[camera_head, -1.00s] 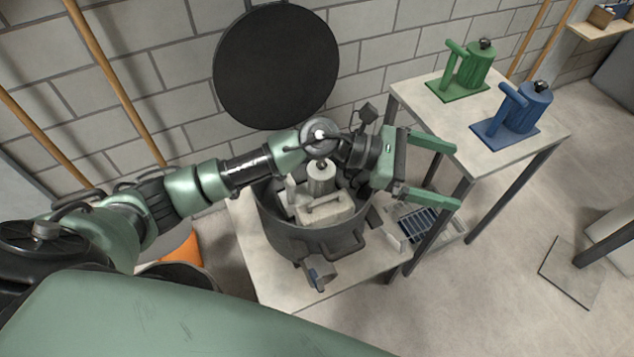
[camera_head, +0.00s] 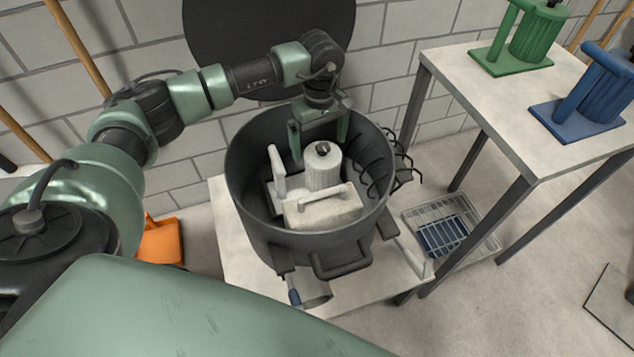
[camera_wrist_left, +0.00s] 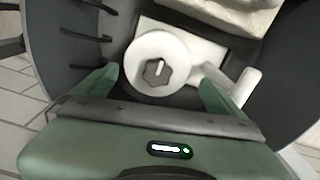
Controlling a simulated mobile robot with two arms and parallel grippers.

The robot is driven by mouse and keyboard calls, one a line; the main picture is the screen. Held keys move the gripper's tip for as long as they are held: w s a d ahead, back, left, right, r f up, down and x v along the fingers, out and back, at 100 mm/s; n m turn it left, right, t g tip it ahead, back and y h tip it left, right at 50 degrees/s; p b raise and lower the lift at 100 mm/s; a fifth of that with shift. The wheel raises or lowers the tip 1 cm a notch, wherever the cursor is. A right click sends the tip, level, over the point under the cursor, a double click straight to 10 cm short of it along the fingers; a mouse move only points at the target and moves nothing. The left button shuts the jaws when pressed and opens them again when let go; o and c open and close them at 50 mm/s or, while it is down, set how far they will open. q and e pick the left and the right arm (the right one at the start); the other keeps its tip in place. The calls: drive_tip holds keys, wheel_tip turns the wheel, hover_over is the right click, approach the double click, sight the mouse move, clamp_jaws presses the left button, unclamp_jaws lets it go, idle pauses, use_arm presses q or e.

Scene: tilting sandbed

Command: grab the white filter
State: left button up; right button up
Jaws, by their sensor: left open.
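The white filter (camera_head: 322,168) is a ribbed white cylinder with a dark knob on top, joined to a white base and a thin side post. It stands upright inside a big dark grey pot (camera_head: 262,236). My left gripper (camera_head: 319,142) is open, pointing down into the pot just behind the filter in the head view. In the left wrist view the filter's round top (camera_wrist_left: 157,64) lies between and just ahead of the two green fingertips (camera_wrist_left: 160,88). I cannot tell whether they touch it. My right gripper is not in view.
A white block with a handle (camera_head: 322,208) sits in the pot in front of the filter. Dark hooks (camera_head: 385,165) line the pot's right rim. A table at right holds a green filter (camera_head: 534,35) and a blue filter (camera_head: 600,92). A wire basket (camera_head: 450,228) lies below.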

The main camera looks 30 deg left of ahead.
sight(322, 162)
use_arm(q)
wheel_tip(322, 162, down, 2)
drive_tip(key=shift+s+d+f, duration=0.1)
drive_tip(key=shift+f, duration=0.1)
drive_tip(key=f, duration=0.5)
drive_tip(key=shift+w+d+f, duration=0.15)
drive_tip(key=shift+w+d, duration=0.05)
drive_tip(key=shift+d, duration=0.05)
drive_tip(key=c, duration=2)
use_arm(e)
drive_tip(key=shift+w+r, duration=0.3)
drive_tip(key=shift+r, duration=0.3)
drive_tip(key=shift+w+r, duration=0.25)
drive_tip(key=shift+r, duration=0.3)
